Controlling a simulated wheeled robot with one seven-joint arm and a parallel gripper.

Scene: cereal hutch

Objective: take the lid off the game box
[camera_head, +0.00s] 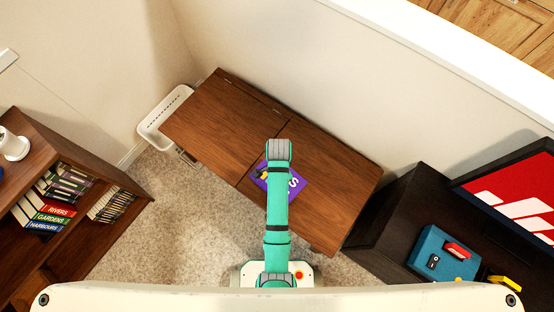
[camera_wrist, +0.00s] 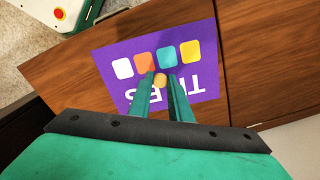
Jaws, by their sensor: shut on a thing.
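The purple game box (camera_head: 296,185) lies on the brown wooden table, partly hidden under my arm in the head view. In the wrist view its lid (camera_wrist: 205,75) is purple, with white upside-down lettering and white, orange, teal and yellow squares. My gripper (camera_wrist: 160,84) is over the lid, its two teal fingers closed around a small gold knob (camera_wrist: 160,79). The fingertips are hidden by my arm in the head view. I cannot tell whether the lid sits on the box or is raised, as the box's sides do not show clearly.
The wooden table (camera_head: 330,195) is otherwise bare around the box. A white basket (camera_head: 163,117) stands at its far left end. A bookcase (camera_head: 110,178) is at left. A dark cabinet (camera_head: 395,220) at right holds a blue case (camera_head: 440,256) and a screen. A wall runs behind the table.

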